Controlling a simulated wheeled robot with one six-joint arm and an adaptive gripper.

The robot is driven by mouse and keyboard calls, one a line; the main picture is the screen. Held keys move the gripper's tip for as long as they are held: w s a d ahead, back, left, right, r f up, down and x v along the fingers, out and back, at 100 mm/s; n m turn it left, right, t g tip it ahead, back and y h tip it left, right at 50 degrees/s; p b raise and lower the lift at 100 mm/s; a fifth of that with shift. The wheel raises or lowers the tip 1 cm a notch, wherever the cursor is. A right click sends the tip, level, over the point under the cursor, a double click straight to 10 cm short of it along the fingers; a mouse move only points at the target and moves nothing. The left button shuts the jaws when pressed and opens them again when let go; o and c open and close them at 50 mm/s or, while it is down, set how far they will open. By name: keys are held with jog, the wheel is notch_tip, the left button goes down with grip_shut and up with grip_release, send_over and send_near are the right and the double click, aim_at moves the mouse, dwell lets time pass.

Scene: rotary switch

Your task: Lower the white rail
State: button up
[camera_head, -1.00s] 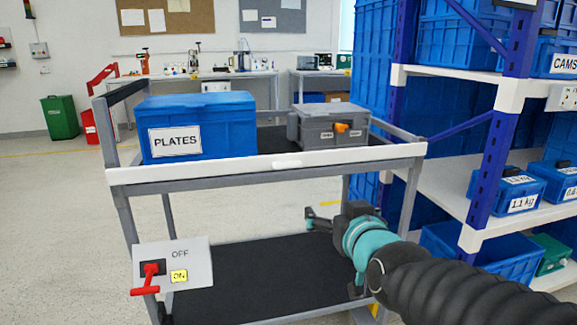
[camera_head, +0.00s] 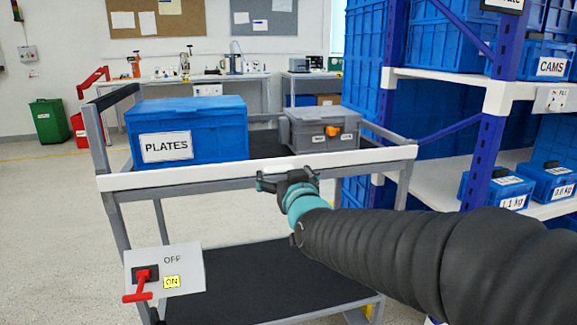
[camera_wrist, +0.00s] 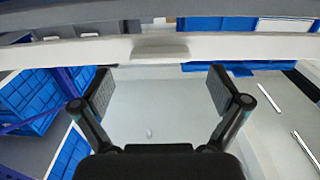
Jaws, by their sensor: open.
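The white rail (camera_head: 210,174) runs along the front edge of the cart's upper shelf, in front of the boxes. In the wrist view the white rail (camera_wrist: 230,48) crosses the picture near the top, with a small raised grip (camera_wrist: 158,50) at its middle. My gripper (camera_head: 287,180) is at the rail's front, close to its middle, in the head view. In the wrist view my gripper (camera_wrist: 160,88) has its fingers spread wide, with nothing between them, and the rail lies beyond the fingertips. I cannot tell whether they touch it.
A blue PLATES box (camera_head: 190,125) and a grey case (camera_head: 320,135) with an orange knob stand on the upper shelf. A panel with a red handle (camera_head: 143,282) marked OFF and ON hangs at the lower left. Blue-posted shelving (camera_head: 482,150) stands close on the right.

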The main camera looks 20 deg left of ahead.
aim_at(281, 169)
jog(key=shift+x, duration=2.3)
